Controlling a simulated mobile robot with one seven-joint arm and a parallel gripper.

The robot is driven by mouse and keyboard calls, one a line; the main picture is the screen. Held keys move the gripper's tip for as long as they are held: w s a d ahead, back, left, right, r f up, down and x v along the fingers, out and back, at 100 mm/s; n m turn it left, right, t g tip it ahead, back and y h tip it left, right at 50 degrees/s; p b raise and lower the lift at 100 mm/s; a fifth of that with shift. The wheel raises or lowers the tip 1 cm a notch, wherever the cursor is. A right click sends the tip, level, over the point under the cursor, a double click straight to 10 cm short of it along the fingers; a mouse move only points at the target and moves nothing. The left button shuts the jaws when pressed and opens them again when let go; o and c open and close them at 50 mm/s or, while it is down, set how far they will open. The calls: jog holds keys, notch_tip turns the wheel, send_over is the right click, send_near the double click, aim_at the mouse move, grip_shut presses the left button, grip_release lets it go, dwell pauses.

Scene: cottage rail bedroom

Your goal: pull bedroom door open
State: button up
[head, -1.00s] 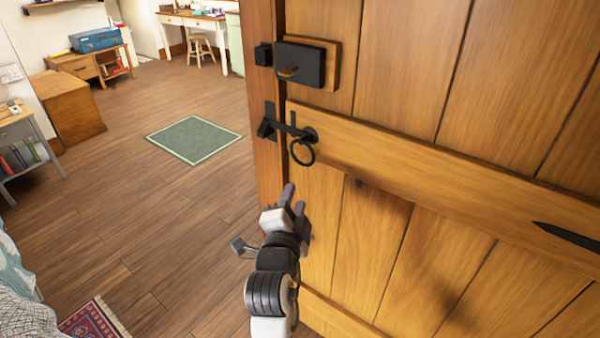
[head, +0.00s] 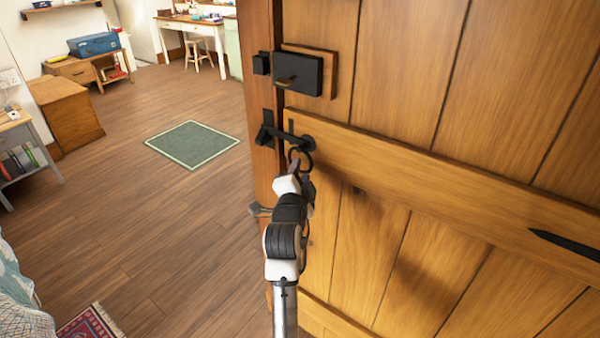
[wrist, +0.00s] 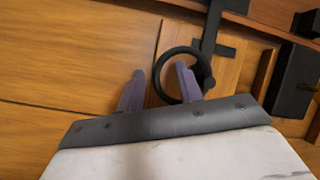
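The wooden plank bedroom door (head: 400,130) fills the right of the head view. It has a black ring handle (head: 300,158) below a black latch bar (head: 290,136), and a black box lock (head: 298,73) above. My gripper (head: 300,168) is at the ring from below. In the wrist view, the gripper (wrist: 160,88) has its two fingers apart. The ring (wrist: 160,62) passes around the right finger, and its left edge lies between the fingers. I cannot tell whether either finger touches the ring. The door looks shut or nearly so against its post (head: 263,190).
Clear wooden floor lies left of the door, with a green mat (head: 192,144) on it. A grey shelf unit (head: 25,150), a wooden cabinet (head: 65,112) and a patterned rug (head: 88,325) are along the left. A white desk (head: 195,25) stands far back.

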aim_at(293, 155)
jog(key=shift+c, duration=0.2)
grip_shut()
jog(key=shift+a+f+b, duration=0.15)
jog(key=shift+b, duration=0.75)
jog(key=w+a+m+t+b, duration=0.1)
jog(key=m+b, duration=0.1)
jog(key=b, duration=0.5)
jog(key=a+m+t+h+b, duration=0.1)
jog(key=m+b, duration=0.2)
jog(key=b, duration=0.3)
jog(key=shift+w+a+b, duration=0.2)
jog(key=shift+w+b, duration=0.15)
jog(key=shift+b, duration=0.05)
jog(key=shift+w+a+r+m+t+h+b, duration=0.1)
jog(key=shift+a+r+m+t+h+b, duration=0.1)
jog(key=shift+m+b, duration=0.3)
jog(key=shift+w+a+r+m+t+h+b, duration=0.1)
jog(key=shift+m+t+b, duration=0.15)
jog(key=shift+b, duration=0.35)
jog(key=shift+r, duration=0.1)
